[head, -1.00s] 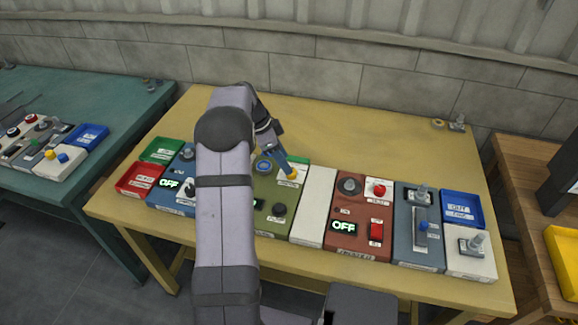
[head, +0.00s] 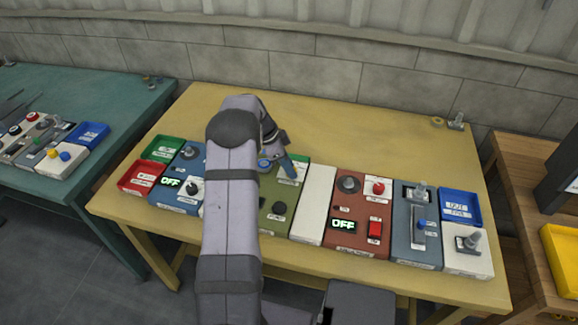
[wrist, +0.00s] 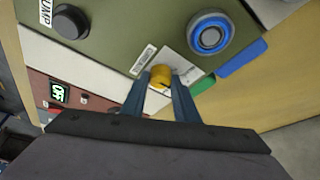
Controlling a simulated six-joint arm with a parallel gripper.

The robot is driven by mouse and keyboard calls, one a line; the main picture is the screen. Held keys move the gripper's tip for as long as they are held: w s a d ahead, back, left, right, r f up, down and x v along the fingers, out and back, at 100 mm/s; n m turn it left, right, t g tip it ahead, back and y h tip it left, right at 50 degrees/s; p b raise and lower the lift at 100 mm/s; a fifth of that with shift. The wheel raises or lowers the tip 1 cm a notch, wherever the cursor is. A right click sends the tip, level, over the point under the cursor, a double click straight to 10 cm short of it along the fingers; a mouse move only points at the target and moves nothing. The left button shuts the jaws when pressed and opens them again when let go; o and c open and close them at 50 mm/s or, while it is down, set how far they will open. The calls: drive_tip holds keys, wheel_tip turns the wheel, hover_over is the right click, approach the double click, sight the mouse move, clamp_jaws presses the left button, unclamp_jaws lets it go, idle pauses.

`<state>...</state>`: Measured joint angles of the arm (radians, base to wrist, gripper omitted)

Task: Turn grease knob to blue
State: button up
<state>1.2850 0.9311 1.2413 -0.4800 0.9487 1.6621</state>
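A green chassis panel (head: 268,222) stands in the middle of the row on the yellow table. In the wrist view it bears a small yellow knob (wrist: 161,77) on a pale label plate, a blue-ringed round control (wrist: 210,34) and a black knob (wrist: 72,22) by a label ending in "UMP". I cannot read which control is marked grease. My gripper (head: 291,174) points down at the panel's far right corner. In the wrist view its blue fingers (wrist: 163,76) stand on either side of the yellow knob, with a slight gap visible. My arm hides part of the panel in the head view.
A blank white panel (head: 314,205) and a red-brown panel (head: 345,240) reading OFF stand to the right. A blue panel (head: 181,185) and red (head: 139,178) and green (head: 161,149) trays stand to the left.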

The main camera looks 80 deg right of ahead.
drive_tip(key=shift+n+b, duration=0.3)
drive_tip(key=shift+b, duration=0.1)
drive_tip(key=shift+a+f+n+t+h+b, duration=0.1)
drive_tip(key=shift+n+t+h+b, duration=0.25)
drive_tip(key=shift+n+b, duration=0.5)
drive_tip(key=shift+s+n+t+h+b, duration=0.2)
drive_tip(key=shift+n+h+b, duration=0.25)
drive_tip(key=shift+n+b, duration=0.65)
drive_tip(key=n+t, duration=0.1)
drive_tip(key=n, duration=0.1)
drive_tip(key=shift+a+n+h, duration=0.1)
drive_tip(key=shift+n+h, duration=0.2)
drive_tip(key=shift+n, duration=0.05)
drive_tip(key=shift+s+r+n+t+p, duration=0.15)
drive_tip(key=shift+n+t+p, duration=0.25)
drive_tip(key=shift+n, duration=0.9)
drive_tip(key=o, duration=1.1)
drive_tip(key=shift+c, duration=0.2)
